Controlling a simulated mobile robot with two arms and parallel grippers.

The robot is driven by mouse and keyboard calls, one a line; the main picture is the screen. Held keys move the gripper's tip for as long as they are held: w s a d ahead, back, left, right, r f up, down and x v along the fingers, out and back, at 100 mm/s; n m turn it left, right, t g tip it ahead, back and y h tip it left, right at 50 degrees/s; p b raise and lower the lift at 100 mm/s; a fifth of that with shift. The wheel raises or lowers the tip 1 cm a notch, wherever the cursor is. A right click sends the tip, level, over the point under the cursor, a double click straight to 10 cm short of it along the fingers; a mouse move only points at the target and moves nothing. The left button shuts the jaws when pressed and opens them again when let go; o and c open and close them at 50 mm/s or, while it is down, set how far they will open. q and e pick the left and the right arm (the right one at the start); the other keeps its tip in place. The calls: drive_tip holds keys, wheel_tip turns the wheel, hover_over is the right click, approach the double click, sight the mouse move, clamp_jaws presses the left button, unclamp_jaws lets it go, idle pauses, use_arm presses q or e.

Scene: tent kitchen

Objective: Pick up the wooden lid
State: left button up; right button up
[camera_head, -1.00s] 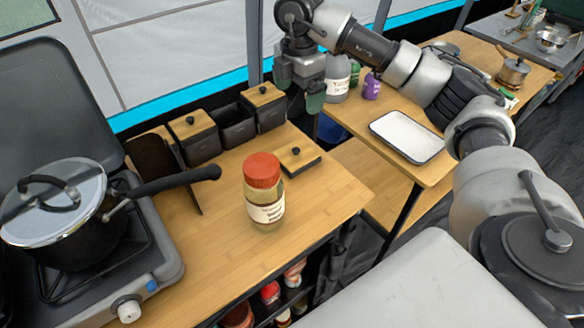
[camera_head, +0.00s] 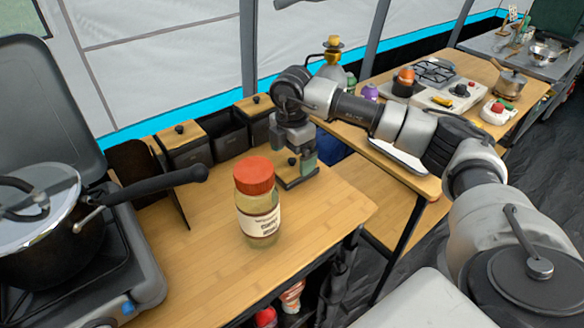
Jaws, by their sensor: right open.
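The wooden lid (camera_head: 293,174), a small square with a dark knob and dark edge, lies flat on the wooden counter (camera_head: 215,255), behind and to the right of the red-capped jar. My right gripper (camera_head: 294,162) points down over the lid with its fingers apart, one on each side of the knob. The gripper covers part of the lid, and I cannot tell whether the fingers touch it. My left gripper is not in view.
The red-capped jar (camera_head: 257,215) stands just in front of the lid. Dark canisters line the back: one lidded on the left (camera_head: 183,140), an open one (camera_head: 228,135), and another lidded one (camera_head: 255,108). A stove with a black pot (camera_head: 75,240) is at left.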

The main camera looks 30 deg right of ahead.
sight(292, 160)
drive_tip(key=shift+f, duration=1.55)
drive_tip(key=c, duration=0.6)
drive_tip(key=shift+r, duration=0.1)
